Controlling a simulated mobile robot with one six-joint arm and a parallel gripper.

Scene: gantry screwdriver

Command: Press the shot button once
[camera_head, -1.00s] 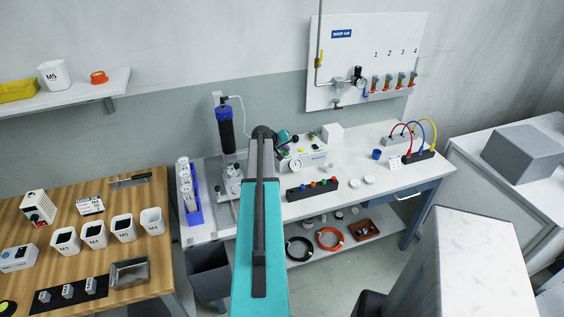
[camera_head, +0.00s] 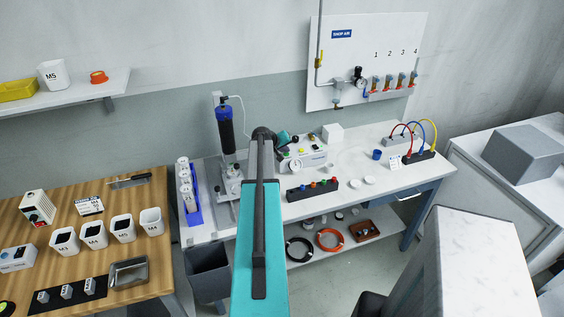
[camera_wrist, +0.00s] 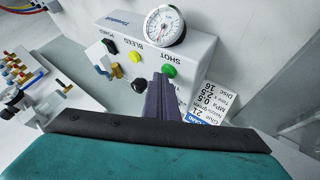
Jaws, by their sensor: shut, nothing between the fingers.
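The white dispenser box (camera_wrist: 128,32) has a round gauge (camera_wrist: 165,27) and a row of controls. Its green button (camera_wrist: 169,70), labelled SHOT, is at the right end of the row, beside a yellow button (camera_wrist: 135,57) under BLEED. My gripper (camera_wrist: 160,78) is shut and empty. Its fingertips overlap the left edge of the green button in the wrist view; I cannot tell whether they touch it. In the head view the box (camera_head: 316,156) stands on the white bench, and my arm hides part of the gripper.
A black knob (camera_wrist: 139,86) and a brass fitting (camera_wrist: 117,70) are close left of my fingers. A printed card (camera_wrist: 198,103) is to the right.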

